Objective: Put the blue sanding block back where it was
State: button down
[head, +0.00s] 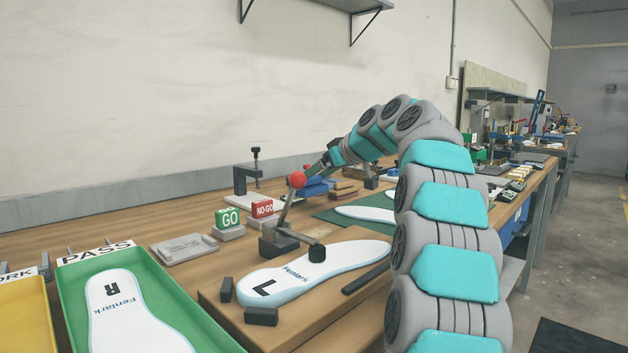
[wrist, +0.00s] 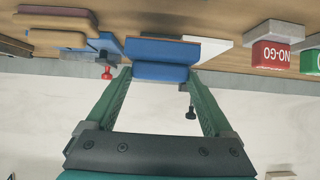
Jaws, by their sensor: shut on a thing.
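The blue sanding block (wrist: 163,50) is between the two green fingers of my gripper (wrist: 160,75) in the wrist view, which looks upside down. The fingers are shut on its sides, and a thin orange-brown layer shows along one edge. In the head view, my gripper (head: 328,168) is at the back of the bench, partly behind a red ball knob, with blue (head: 318,187) showing below it. I cannot tell whether the block touches the bench.
Brown blocks (wrist: 58,40) and another blue item (wrist: 88,48) lie close beside my gripper. A red NO-GO block (head: 263,208) and green GO block (head: 228,217) stand nearer. A clamp with a red knob (head: 297,180) rises over the Fenlark insole (head: 335,262). A green PASS tray (head: 70,290) is front left.

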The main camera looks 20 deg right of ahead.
aim_at(317, 186)
jog(key=shift+w+d, duration=0.1)
jog(key=shift+w, duration=0.35)
jog(key=shift+w+f+b, duration=0.15)
jog(key=shift+f+b, duration=0.6)
jog(key=shift+f, duration=1.05)
jog(key=shift+f, duration=0.2)
grip_release()
jog(key=shift+r, duration=0.1)
jog(key=shift+r, duration=0.1)
jog(key=shift+r, duration=0.15)
jog(key=v, duration=1.2)
jog(key=shift+d, duration=0.1)
